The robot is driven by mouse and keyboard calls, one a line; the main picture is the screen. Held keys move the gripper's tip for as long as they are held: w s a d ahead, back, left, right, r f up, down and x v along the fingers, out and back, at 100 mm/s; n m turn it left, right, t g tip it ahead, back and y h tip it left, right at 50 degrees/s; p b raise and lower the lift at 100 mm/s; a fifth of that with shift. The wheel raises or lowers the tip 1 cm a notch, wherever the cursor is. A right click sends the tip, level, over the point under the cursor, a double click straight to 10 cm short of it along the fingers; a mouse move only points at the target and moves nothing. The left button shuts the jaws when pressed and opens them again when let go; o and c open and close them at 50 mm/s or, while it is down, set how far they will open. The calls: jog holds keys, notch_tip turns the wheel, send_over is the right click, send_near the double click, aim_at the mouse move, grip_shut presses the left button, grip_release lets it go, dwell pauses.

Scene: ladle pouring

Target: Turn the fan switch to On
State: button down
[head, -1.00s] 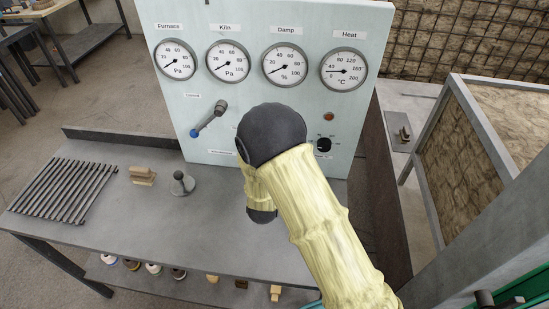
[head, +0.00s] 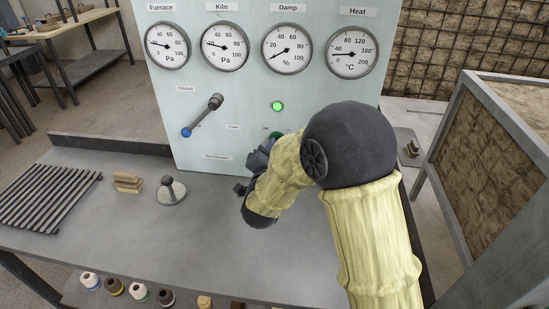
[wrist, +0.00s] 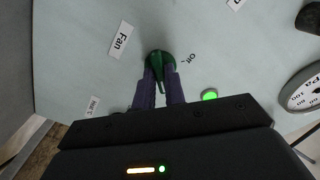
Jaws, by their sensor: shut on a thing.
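The fan switch is a dark green round knob (wrist: 158,57) on the pale blue panel, beside a "Fan" label (wrist: 120,39). An "Off" label (wrist: 191,58) lies to its right in the wrist view. My gripper (wrist: 161,76) is shut on the knob, a finger on each side. The knob's narrow pointer shows between the fingers, toward the gripper body and away from "Off". No "On" label can be read. In the head view my gripper (head: 261,157) is at the panel's lower part; the knob is mostly hidden by my arm.
A green lamp (head: 277,106) is lit above the knob. A blue-tipped lever (head: 203,116) is to the left. Gauges line the panel top. The bench (head: 120,220) holds a rack (head: 48,195), wooden blocks (head: 128,182) and a grey knobbed piece (head: 172,191).

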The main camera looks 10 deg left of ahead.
jog(key=shift+f+m, duration=0.1)
jog(key=shift+m, duration=0.2)
jog(key=c, duration=1.5)
grip_release()
jog(key=shift+o, duration=0.2)
jog(key=s+d+b, duration=0.1)
jog(key=s, duration=1.6)
jog(key=shift+s+b, duration=0.25)
jog(key=shift+b, duration=0.1)
